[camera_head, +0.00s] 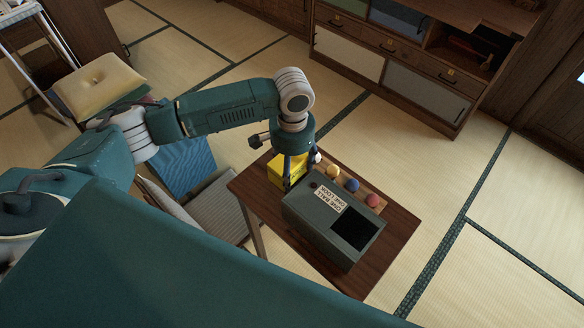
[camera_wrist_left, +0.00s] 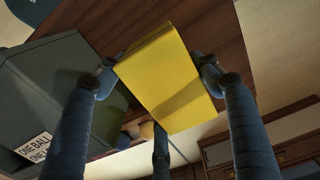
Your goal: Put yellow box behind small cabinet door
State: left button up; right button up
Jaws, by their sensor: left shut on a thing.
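The yellow box (camera_head: 285,173) is at the back left edge of the low wooden table, partly hidden by my gripper and a grey box. My left gripper (camera_head: 299,168) is shut on it. In the left wrist view the yellow box (camera_wrist_left: 165,80) sits between the fingers (camera_wrist_left: 157,72), tilted in the picture. I cannot tell whether it touches the tabletop. A wooden cabinet (camera_head: 385,40) stands at the back right, with a cream door panel (camera_head: 347,54) and a grey door panel (camera_head: 425,92) below drawers. Both panels look shut. My right gripper is not in view.
The low table (camera_head: 398,232) holds the grey box (camera_head: 308,222) with a dark opening and several coloured balls, including a red one (camera_head: 373,200). A cushioned stool (camera_head: 98,80) and a striped cushion (camera_head: 222,205) are at left. Tatami before the cabinet is clear.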

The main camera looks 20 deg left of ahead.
pick_arm(q)
jog(key=shift+f, duration=0.35)
jog(key=o, duration=1.4)
jog(key=shift+f, duration=0.15)
